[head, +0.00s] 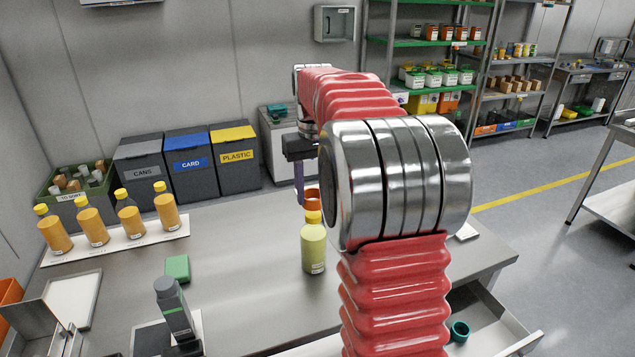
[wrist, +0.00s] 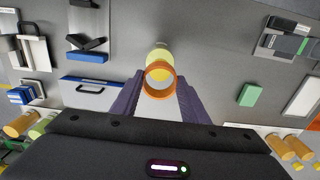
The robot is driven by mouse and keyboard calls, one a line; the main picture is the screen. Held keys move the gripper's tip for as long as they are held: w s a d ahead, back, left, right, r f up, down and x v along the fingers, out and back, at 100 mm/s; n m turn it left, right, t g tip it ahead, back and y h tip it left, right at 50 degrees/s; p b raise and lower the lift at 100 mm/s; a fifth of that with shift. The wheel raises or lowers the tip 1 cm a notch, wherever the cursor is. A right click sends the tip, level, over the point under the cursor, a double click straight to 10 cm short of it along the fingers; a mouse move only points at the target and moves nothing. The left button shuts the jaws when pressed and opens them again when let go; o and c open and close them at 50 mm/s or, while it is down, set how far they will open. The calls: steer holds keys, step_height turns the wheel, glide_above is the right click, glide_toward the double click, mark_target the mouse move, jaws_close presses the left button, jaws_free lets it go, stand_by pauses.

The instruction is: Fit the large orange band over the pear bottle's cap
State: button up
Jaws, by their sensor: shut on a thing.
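The pear bottle (head: 314,249), pale yellow-green with a yellow cap (head: 313,217), stands upright on the steel table. My gripper (head: 301,186) is shut on the large orange band (head: 312,192), holding it by its sides near the cap, apparently a little above it. In the wrist view the band (wrist: 159,92) sits between my two purple fingers (wrist: 158,100). The yellow cap (wrist: 159,73) shows through its opening, and the bottle (wrist: 160,52) extends beyond the far rim. I cannot tell whether band and cap touch. My arm hides part of the table right of the bottle.
A white rack (head: 130,240) with several orange bottles stands at the back left. A green block (head: 177,268) and a dark grey device (head: 174,308) are left of the bottle. An open drawer (head: 490,335) at front right holds a teal ring (head: 460,331). Bare table surrounds the bottle's left side.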

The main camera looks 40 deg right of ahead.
mark_target(313, 214)
steer(key=shift+f, duration=0.7)
steer(key=shift+f, duration=2.05)
stand_by(2.2)
steer(key=o, duration=1.1)
steer(key=shift+c, duration=0.2)
steer(key=shift+w+r, duration=0.1)
steer(key=shift+r, duration=0.05)
step_height(313, 214, up, 9)
stand_by(1.6)
